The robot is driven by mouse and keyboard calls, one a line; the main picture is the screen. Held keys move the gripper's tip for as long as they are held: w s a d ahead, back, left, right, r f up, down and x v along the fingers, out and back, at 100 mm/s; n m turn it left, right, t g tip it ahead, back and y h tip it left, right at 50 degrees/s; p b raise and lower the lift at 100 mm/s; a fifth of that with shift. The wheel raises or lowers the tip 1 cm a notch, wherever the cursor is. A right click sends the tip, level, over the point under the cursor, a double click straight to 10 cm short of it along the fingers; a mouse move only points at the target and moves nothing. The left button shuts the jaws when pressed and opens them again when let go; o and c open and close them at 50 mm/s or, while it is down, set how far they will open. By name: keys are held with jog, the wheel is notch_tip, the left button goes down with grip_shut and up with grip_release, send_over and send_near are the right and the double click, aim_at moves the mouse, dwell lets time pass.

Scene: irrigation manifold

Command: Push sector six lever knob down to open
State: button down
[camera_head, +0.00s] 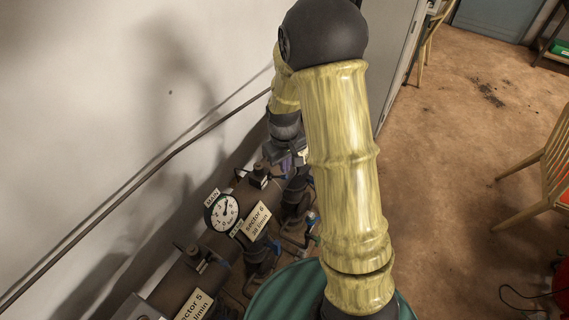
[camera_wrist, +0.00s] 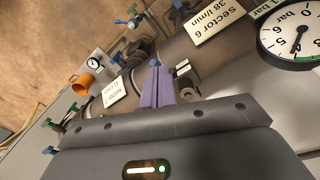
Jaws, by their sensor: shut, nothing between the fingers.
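The sector 6 label (camera_head: 256,220), reading 38 l/min, sits on the dark manifold pipe in the head view. The label also shows upside down in the wrist view (camera_wrist: 215,22). A blue lever part (camera_head: 277,248) shows just below the label in the head view. Blue handles (camera_wrist: 135,20) show near the top of the wrist view; I cannot tell which is sector six's knob. My gripper (camera_wrist: 158,85) has its purple fingers together, empty, over the pipe beyond the sector 6 label. In the head view, my gripper (camera_head: 285,152) is partly hidden by my arm.
A round pressure gauge (camera_head: 221,212) stands beside the sector 6 label. The sector 5 label (camera_head: 194,305) is nearer. Another label (camera_wrist: 115,92), an orange cup (camera_wrist: 86,80) and green handles (camera_wrist: 75,108) lie farther along. A white wall (camera_head: 90,90) bounds the left; a wooden chair (camera_head: 535,180) stands right.

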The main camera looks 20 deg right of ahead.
aim_at(280, 177)
jog(key=w+n+p, duration=0.1)
jog(key=w+p, duration=0.1)
jog(key=p, duration=0.1)
jog(key=w+n+g+p, duration=0.1)
jog(key=w+p, duration=0.1)
jog(key=p, duration=0.2)
jog(key=shift+w+f, duration=0.15)
jog(key=shift+w, duration=0.1)
jog(key=shift+f, duration=0.1)
jog(key=shift+s+d+f+b, duration=0.15)
jog(key=shift+f+b, duration=0.9)
jog(key=shift+f, duration=0.65)
jog(key=shift+s+d+f+b, duration=0.1)
jog(key=shift+f+b, duration=0.9)
jog(key=shift+f, duration=0.7)
